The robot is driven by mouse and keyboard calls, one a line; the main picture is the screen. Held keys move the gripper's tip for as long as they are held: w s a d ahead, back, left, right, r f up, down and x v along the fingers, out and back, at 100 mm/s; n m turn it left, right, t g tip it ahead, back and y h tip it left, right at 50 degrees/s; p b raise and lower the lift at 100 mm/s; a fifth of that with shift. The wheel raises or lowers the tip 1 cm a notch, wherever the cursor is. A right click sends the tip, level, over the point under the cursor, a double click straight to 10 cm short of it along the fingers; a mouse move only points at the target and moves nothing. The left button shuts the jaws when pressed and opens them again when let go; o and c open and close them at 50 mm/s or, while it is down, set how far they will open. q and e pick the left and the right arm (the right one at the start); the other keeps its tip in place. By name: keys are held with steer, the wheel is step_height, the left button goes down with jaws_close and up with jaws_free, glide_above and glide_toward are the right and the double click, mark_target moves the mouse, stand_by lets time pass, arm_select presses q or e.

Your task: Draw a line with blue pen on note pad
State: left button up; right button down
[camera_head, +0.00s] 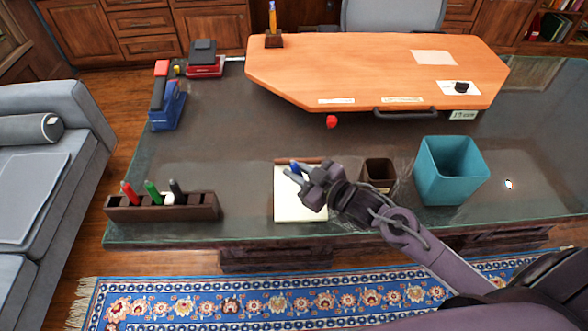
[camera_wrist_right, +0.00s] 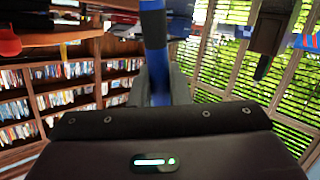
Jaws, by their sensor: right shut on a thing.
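My right gripper (camera_head: 304,178) is shut on the blue pen (camera_head: 295,167), whose blue end shows at the fingertips above the note pad. In the right wrist view the blue pen (camera_wrist_right: 155,45) stands between the fingers. The note pad (camera_head: 296,209) is a cream sheet with a brown top edge, lying near the front of the dark desk. The gripper covers its right part. Whether the pen tip touches the paper is hidden. I see no mark on the bare part of the pad. My left gripper is not in view.
A dark pen rack (camera_head: 190,213) with red, green and black pens stands left of the pad. A small brown cup (camera_head: 379,174) and a teal bin (camera_head: 452,172) stand to the right. An orange desk board (camera_head: 370,70) covers the back. The desk between rack and pad is clear.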

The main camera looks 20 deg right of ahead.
steer(key=shift+s+d, duration=0.15)
steer(key=shift+d, duration=0.3)
steer(key=shift+a, duration=0.1)
steer(key=shift+w+a, duration=0.2)
steer(key=shift+a, duration=0.4)
steer(key=shift+a+p, duration=0.15)
steer(key=shift+p, duration=0.15)
steer(key=shift+w+a, duration=0.2)
steer(key=shift+a, duration=0.35)
step_height(320, 180, up, 8)
steer(key=p, duration=0.8)
